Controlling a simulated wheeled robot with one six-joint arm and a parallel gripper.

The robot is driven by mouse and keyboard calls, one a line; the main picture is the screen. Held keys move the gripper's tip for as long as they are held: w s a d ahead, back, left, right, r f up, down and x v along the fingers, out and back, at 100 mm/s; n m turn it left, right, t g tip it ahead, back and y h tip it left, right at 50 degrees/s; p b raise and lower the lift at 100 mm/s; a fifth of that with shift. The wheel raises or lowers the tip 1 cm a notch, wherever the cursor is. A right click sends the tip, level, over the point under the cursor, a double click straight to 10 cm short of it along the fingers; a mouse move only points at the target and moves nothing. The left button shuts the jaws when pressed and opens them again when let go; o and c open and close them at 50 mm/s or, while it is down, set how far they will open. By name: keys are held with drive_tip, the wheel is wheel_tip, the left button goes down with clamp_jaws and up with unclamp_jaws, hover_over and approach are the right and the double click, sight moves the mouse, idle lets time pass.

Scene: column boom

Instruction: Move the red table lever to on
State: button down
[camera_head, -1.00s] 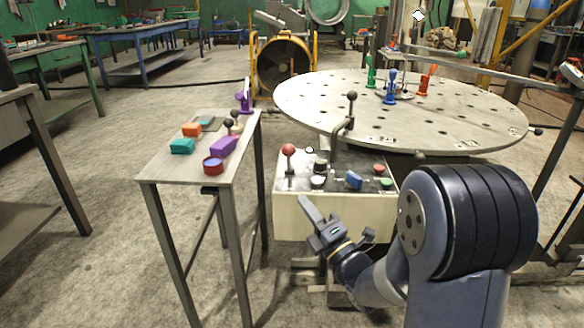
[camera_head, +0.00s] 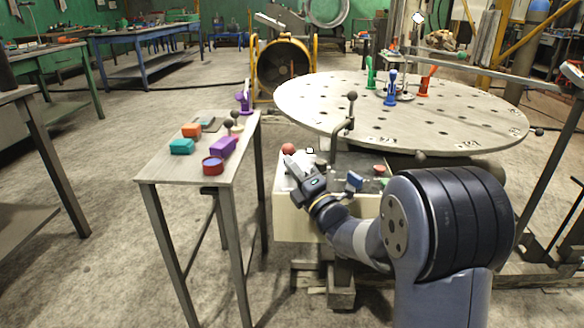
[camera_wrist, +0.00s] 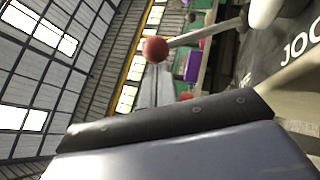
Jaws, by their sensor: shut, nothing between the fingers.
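The red lever is a thin shaft with a red ball knob (camera_head: 288,149), standing at the left of the control box top. The knob also shows in the wrist view (camera_wrist: 155,48), with its pale shaft running right to its base. My gripper (camera_head: 294,164) is over the left part of the box, just below the knob in the head view, and hides the lever's shaft there. Its fingers look closed and empty. In the wrist view the dark finger edge (camera_wrist: 165,120) lies below the knob, with a visible gap between them.
A large round perforated table (camera_head: 440,130) stands behind. A narrow side table (camera_head: 180,173) with coloured blocks stands left, across a gap.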

sight(289, 149)
drive_tip(key=r+p, duration=0.1)
drive_tip(key=w+r+m+h+p, duration=0.1)
drive_tip(key=shift+p, duration=0.3)
drive_tip(key=shift+w+r+m+g+h+p, duration=0.5)
drive_tip(key=shift+h+p, duration=0.1)
drive_tip(key=shift+p, duration=0.45)
drive_tip(key=w+p, duration=0.1)
drive_tip(key=p, duration=0.1)
drive_tip(key=w+r+m+g+h+p, duration=0.1)
drive_tip(key=p, duration=0.2)
drive_tip(key=w+r+m+g+p, duration=0.1)
drive_tip(key=p, duration=0.1)
drive_tip(key=shift+d+p, duration=0.1)
drive_tip(key=shift+p, duration=0.25)
drive_tip(key=w+m+g+h+p, duration=0.2)
drive_tip(key=w+g+p, duration=0.2)
drive_tip(key=p, duration=1.3)
drive_tip(key=shift+w+m+p, duration=0.35)
drive_tip(key=shift+w+m, duration=0.05)
drive_tip(key=shift+w, duration=1.1)
drive_tip(key=shift+d, duration=0.15)
